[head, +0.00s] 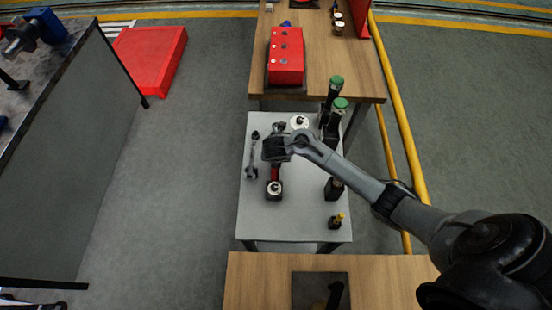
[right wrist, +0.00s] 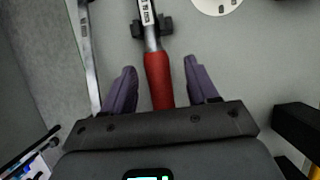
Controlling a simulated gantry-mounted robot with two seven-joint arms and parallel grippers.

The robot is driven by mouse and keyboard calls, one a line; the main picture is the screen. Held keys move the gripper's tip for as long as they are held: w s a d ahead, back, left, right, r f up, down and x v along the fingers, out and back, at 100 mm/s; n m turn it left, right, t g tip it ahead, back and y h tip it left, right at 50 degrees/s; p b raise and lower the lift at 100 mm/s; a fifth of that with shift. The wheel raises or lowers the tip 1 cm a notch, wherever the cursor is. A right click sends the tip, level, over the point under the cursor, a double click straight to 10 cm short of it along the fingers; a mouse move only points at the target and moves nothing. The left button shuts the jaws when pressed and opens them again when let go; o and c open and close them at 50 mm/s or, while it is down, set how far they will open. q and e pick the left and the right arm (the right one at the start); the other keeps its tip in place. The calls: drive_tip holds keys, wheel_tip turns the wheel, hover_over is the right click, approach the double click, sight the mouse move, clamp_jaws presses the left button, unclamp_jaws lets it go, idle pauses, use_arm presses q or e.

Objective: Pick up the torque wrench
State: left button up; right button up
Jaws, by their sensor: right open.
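The torque wrench (head: 275,172), a tool with a red grip and a dark round head, lies on the grey table (head: 305,222). My right gripper (head: 274,150) is above its far part and hides some of it. In the right wrist view, the red grip of the torque wrench (right wrist: 158,80) runs between the two purple fingers of my right gripper (right wrist: 161,66). The fingers are apart, with a gap on each side of the grip. Contact with the table cannot be told. My left gripper is not in view.
A grey wrench (head: 252,157) lies close to the left. Tall green-topped tools (head: 339,104) stand to the right, near a white disc (head: 299,121). A small yellow-topped item (head: 336,220) stands at the front right. A red box (head: 286,56) sits on the wooden table behind.

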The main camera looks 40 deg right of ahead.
drive_tip(key=b+x, duration=0.1)
drive_tip(key=x, duration=0.2)
drive_tip(key=shift+w+f+b, duration=0.2)
drive_tip(key=shift+f+b, duration=0.05)
drive_tip(key=shift+b, duration=0.05)
drive_tip(key=shift+w+d+f, duration=0.2)
drive_tip(key=shift+f, duration=0.45)
drive_tip(key=shift+r, duration=0.15)
clamp_jaws()
